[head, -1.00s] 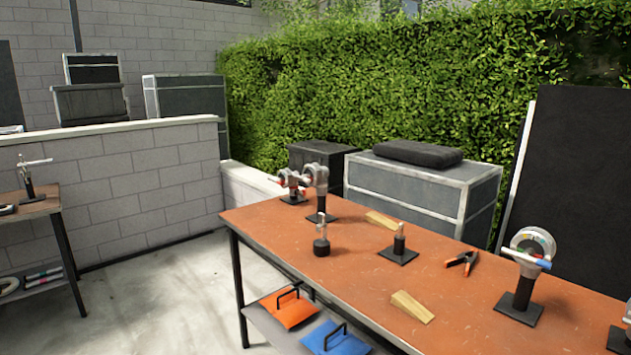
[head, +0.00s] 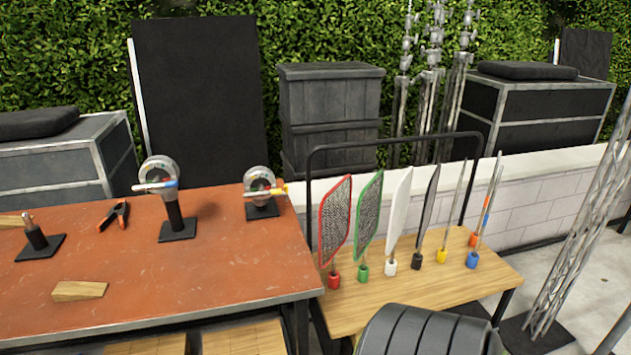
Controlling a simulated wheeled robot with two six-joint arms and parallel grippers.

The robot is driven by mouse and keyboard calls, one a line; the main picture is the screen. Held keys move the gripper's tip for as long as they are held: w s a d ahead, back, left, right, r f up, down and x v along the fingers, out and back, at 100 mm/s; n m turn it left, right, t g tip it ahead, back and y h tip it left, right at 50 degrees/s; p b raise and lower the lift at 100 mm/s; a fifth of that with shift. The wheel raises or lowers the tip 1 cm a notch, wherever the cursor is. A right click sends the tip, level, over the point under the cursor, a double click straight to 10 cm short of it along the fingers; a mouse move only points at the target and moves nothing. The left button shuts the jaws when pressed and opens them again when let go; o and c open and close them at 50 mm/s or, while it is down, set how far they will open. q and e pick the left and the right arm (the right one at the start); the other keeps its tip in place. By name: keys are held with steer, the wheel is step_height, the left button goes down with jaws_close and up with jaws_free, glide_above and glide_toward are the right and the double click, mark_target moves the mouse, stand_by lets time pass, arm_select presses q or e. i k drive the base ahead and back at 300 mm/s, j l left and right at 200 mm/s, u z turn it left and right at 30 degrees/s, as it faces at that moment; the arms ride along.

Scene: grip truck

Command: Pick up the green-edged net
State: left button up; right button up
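The green-edged net (head: 369,218) is a flat paddle with grey mesh and a green rim. It stands upright, leaning slightly, in a green holder (head: 363,271) on a light wooden table (head: 440,296) at the right. A red-edged net (head: 335,222) stands just left of it and a white panel (head: 398,215) just right of it. Neither of my grippers is in view.
A black panel (head: 428,212) and thinner edge-on panels stand farther right in the row. A black frame (head: 395,141) rises behind them. An orange-red workbench (head: 180,265) adjoins at left. A dark ribbed rounded object (head: 425,332) partly covers the wooden table's front.

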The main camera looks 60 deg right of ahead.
mark_target(364, 251)
steer(key=z, duration=2.35)
steer(key=i+l, duration=0.4)
steer(key=i+l+u, duration=0.15)
steer(key=i+l, duration=0.6)
steer(key=l, duration=0.2)
steer(key=i+l+u, duration=0.1)
steer(key=i+l, duration=0.3)
steer(key=i+l+u, duration=0.1)
steer(key=i+l, duration=0.25)
steer(key=l, duration=0.25)
